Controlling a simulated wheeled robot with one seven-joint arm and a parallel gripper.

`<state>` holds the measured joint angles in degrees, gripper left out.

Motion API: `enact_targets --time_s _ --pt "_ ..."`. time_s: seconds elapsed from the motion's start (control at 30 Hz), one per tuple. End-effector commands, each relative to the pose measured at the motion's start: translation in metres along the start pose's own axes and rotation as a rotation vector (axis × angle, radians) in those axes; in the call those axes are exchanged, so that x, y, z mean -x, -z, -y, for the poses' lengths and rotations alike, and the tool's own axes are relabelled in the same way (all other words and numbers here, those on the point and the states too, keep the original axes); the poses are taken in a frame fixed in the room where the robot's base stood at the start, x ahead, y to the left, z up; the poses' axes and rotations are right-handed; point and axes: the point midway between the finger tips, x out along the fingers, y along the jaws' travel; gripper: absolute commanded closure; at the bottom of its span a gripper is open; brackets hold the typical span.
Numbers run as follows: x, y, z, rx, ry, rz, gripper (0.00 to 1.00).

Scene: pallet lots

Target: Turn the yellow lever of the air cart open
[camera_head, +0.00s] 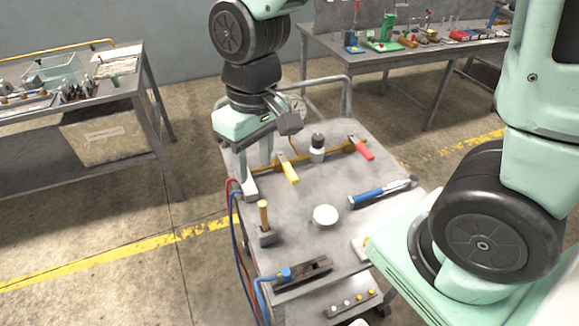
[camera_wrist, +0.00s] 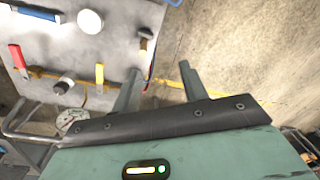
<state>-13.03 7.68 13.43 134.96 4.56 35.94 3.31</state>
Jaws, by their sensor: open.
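The air cart (camera_head: 335,200) has a grey top with a brass pipe (camera_head: 262,167) along its far part. The yellow lever (camera_head: 289,172) sits on this pipe and slants toward the near right; it also shows in the wrist view (camera_wrist: 99,74). A red lever (camera_head: 361,147) is on the pipe's right end, also in the wrist view (camera_wrist: 18,60). My gripper (camera_head: 249,180) is open and empty, left of the yellow lever and apart from it. In the wrist view my gripper's fingers (camera_wrist: 160,82) point past the cart's edge, with the yellow lever outside them.
A dark fitting (camera_head: 317,146) stands between the levers. A blue-handled tool (camera_head: 380,192), a white knob (camera_head: 325,216) and a wooden-handled piece (camera_head: 264,220) occupy the cart top. Red and blue hoses (camera_head: 237,220) run down its left side. Benches stand left (camera_head: 100,88) and behind (camera_head: 420,58).

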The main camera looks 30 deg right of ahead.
Motion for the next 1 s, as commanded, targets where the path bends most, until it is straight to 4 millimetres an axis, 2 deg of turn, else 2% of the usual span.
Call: enact_targets --time_s 0.17,0.3,0.4,0.5,0.6,0.77,1.0 --pt "-0.013 0.044 -0.060 -0.182 -0.009 -0.001 0.56" --pt "-0.031 0.073 -0.132 -0.357 -0.036 -0.001 0.56" --pt "-0.042 0.082 -0.175 -0.448 -0.057 -0.002 0.56" --pt "-0.050 0.086 -0.203 -0.507 -0.074 -0.001 0.56" --pt "-0.055 0.086 -0.218 -0.535 -0.083 -0.001 0.56" --pt "-0.067 0.086 -0.221 -0.540 -0.085 0.001 0.56" --pt "-0.110 0.084 -0.224 -0.539 -0.084 0.005 0.56"
